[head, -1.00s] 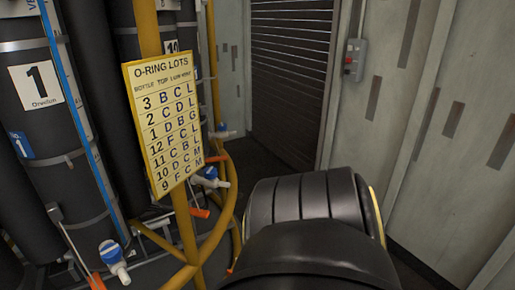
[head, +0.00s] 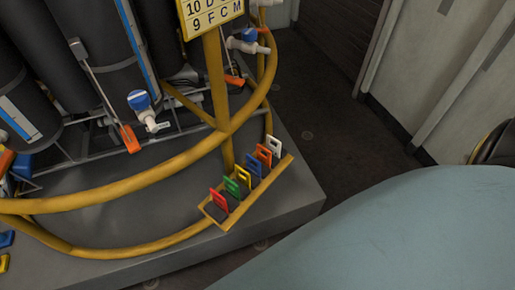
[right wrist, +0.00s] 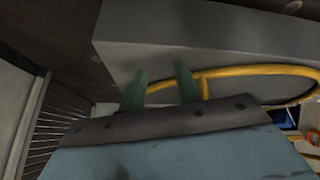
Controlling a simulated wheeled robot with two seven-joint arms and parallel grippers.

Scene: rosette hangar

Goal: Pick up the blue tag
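The blue tag (head: 253,166) stands in a yellow rack (head: 215,218) at the corner of a grey plinth in the head view. It is in a row between a yellow tag (head: 243,177) and an orange tag (head: 264,155). Green (head: 231,187), red (head: 218,201) and white (head: 273,146) tags stand in the same row. My right gripper (right wrist: 161,86) shows in the right wrist view with its two fingers apart and nothing between them. The blue tag cannot be made out there. My left gripper is in neither view.
A curved yellow rail (head: 130,190) runs just behind and left of the rack. Dark bottles with blue-and-white valves (head: 143,104) stand beyond it. The yellow lots sign (head: 211,14) hangs above. Dark floor (head: 340,150) is clear to the right of the plinth (head: 295,190).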

